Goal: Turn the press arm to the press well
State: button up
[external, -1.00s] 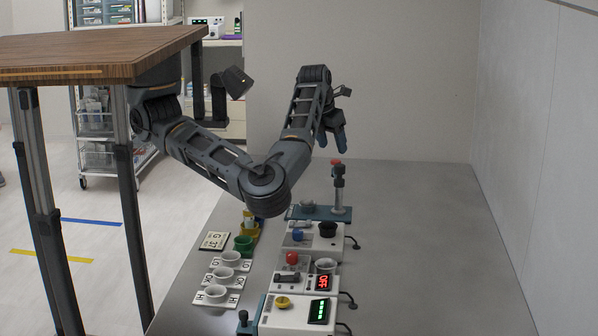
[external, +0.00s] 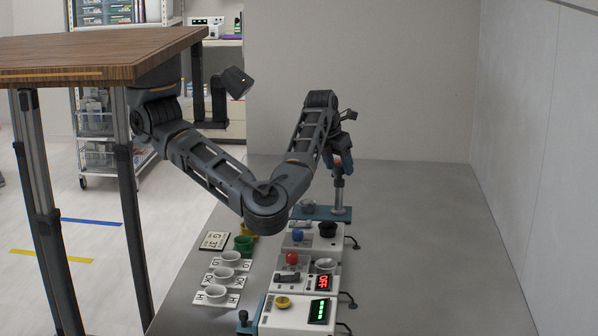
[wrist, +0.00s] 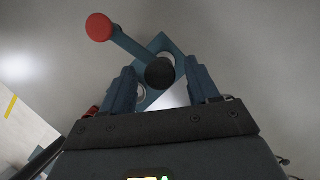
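The press stands at the far end of the bench, with a blue base (external: 322,214), an upright post (external: 339,192) and a grey round part, probably the press well (external: 307,206), left of the post. In the wrist view the press arm (wrist: 130,46) runs from a black round cap (wrist: 160,73) to a red knob (wrist: 98,27) and reaches out past the blue base plate (wrist: 163,46). My gripper (external: 342,164) is low over the post top. In the wrist view my gripper (wrist: 159,68) is open, with the black cap between its fingers; contact cannot be told.
A device with blue and black knobs (external: 310,236), one with a red knob and display (external: 305,274), and one with a yellow knob (external: 300,312) line up nearer. Cups on labelled cards (external: 226,274) stand left of them. The bench right of the devices (external: 430,250) is clear.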

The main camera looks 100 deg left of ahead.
grip_shut()
dwell(0.3)
jog(key=shift+f+n+b, duration=0.1)
jog(key=shift+n+b, duration=0.2)
jog(key=shift+b, duration=0.2)
jog(key=shift+w+f+n+g+b, duration=0.15)
jog(key=shift+n+g+b, duration=0.25)
jog(key=shift+n+b, duration=0.65)
jog(key=n+g+b, duration=0.1)
jog(key=n, duration=0.1)
jog(key=n+b, duration=0.2)
jog(key=shift+w+g+y, duration=0.1)
jog(key=shift+g+y, duration=0.2)
jog(key=shift+g, duration=0.1)
jog(key=n+g+b, duration=0.1)
jog(key=n, duration=0.4)
jog(key=shift+w+r+g+b, duration=0.1)
jog(key=shift+r+g+b, duration=0.1)
jog(key=shift+g+b, duration=0.2)
jog(key=shift+n+g+h, duration=0.6)
jog(key=shift+n, duration=1.45)
jog(key=shift+w, duration=0.1)
